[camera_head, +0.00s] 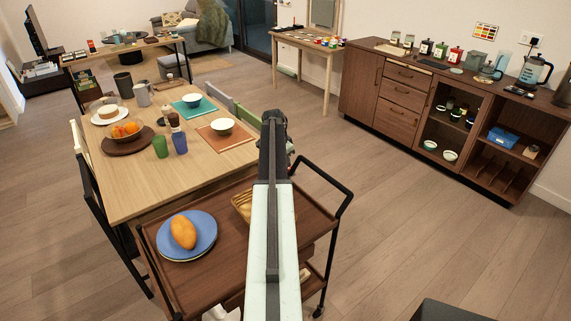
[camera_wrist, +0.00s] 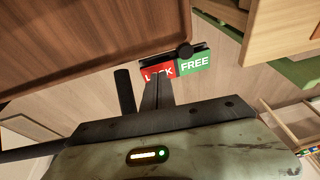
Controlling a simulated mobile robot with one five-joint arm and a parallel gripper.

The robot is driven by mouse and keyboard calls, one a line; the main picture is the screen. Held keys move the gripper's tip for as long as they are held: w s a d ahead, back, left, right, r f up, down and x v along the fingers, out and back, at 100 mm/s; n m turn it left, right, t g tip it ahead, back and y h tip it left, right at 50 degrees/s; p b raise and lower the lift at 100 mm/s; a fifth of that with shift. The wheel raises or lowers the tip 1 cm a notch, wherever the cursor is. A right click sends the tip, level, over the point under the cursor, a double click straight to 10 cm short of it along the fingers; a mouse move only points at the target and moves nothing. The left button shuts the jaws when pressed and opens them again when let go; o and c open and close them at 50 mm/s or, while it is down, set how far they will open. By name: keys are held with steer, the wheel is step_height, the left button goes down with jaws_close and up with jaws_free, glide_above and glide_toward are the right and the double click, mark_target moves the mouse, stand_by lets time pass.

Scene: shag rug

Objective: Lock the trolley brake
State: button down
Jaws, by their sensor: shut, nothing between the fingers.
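The trolley (camera_head: 200,202) stands below me, with a brown top and a black handle at right. In the wrist view, its brown board (camera_wrist: 90,45) fills the upper left. Beside its edge is the brake plate, with a red LOCK label (camera_wrist: 147,72) at left and a green FREE label (camera_wrist: 195,64) at right. A round black brake knob (camera_wrist: 185,51) is at the plate's upper edge, at the left end of the FREE label. My gripper (camera_wrist: 157,84) is shut and empty, its tips overlapping the LOCK label, left of the knob. I cannot tell if they touch the plate.
A blue plate (camera_head: 205,240) with an orange-yellow item and a wooden bowl (camera_head: 241,204) sit on the trolley. The dining table (camera_head: 120,185) with dishes stands close behind it. Floor is clear at right, before the dark cabinet (camera_head: 395,110).

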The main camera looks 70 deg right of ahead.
steer(key=shift+r+p, duration=0.55)
steer(key=shift+p, duration=0.05)
steer(key=s+p+v, duration=0.1)
steer(key=p+v, duration=1.1)
steer(key=shift+d+r, duration=0.15)
steer(key=shift+r, duration=0.3)
steer(key=shift+w, duration=0.1)
steer(key=shift+w+d+f+g, duration=0.15)
steer(key=shift+d+f+g, duration=0.15)
steer(key=shift+f, duration=0.1)
